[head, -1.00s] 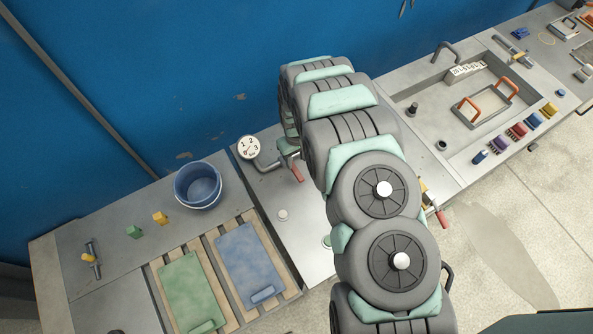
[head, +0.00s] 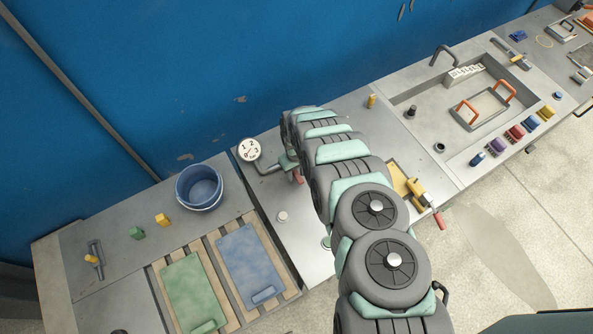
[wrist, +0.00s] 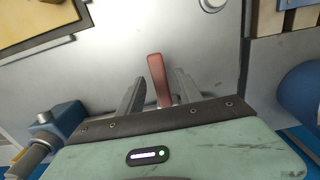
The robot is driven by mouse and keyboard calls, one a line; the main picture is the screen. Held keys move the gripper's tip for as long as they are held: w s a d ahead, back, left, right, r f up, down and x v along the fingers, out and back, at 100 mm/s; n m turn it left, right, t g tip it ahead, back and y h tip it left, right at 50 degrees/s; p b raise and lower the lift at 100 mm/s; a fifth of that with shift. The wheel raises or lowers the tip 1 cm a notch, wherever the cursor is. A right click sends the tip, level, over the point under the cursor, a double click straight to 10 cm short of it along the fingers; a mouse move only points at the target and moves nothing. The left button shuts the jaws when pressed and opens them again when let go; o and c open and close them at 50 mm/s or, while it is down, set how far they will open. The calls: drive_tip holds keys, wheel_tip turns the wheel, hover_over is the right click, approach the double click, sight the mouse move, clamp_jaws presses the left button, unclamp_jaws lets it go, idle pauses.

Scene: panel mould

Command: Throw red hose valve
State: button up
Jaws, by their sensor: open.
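The red hose valve lever (head: 298,178) sits on the pipe beside a round dial gauge (head: 249,149); my arm partly hides the valve in the head view. In the wrist view the red lever (wrist: 158,78) stands between the two fingers of my gripper (wrist: 161,88). The fingers are apart, one on each side of the lever, with a visible gap on both sides. The lever's lower end is hidden behind the gripper body. In the head view my gripper is hidden behind my arm.
A blue bucket (head: 199,187) stands left of the gauge. Green (head: 195,290) and blue (head: 250,262) panels lie on wooden slats in front. A yellow tool with a red handle (head: 425,198) lies right of my arm. A sunken tray (head: 425,105) is farther right.

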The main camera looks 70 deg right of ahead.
clamp_jaws()
idle(0.4)
idle(1.0)
